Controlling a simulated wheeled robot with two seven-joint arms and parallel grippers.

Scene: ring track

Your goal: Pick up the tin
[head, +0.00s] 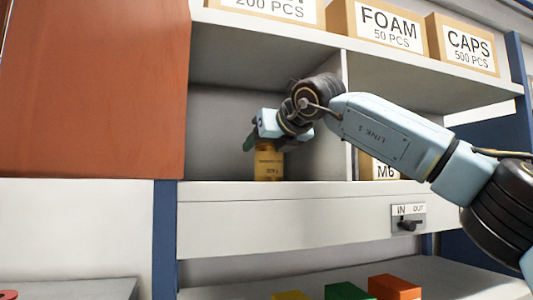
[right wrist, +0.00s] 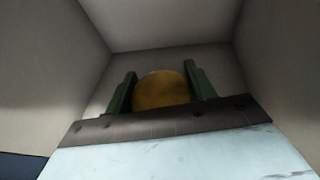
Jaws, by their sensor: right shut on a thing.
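The tin (head: 268,165) is a yellow-brown cylinder with a dark label, upright inside the left shelf compartment in the head view. My right gripper (head: 266,146) reaches into that compartment from the right and is shut on the tin's upper part. In the right wrist view the tin's round top (right wrist: 161,91) sits between the two green fingers of the gripper (right wrist: 160,90). The tin's base appears at the shelf floor; I cannot tell whether it touches. My left gripper is not in view.
A shelf divider (head: 348,100) stands right of the tin. A box marked M6 (head: 384,170) is in the right compartment. FOAM (head: 390,30) and CAPS (head: 465,45) boxes stand above. A brown panel (head: 95,90) is at left. Coloured blocks (head: 394,287) lie below, under an IN/OUT switch (head: 408,219).

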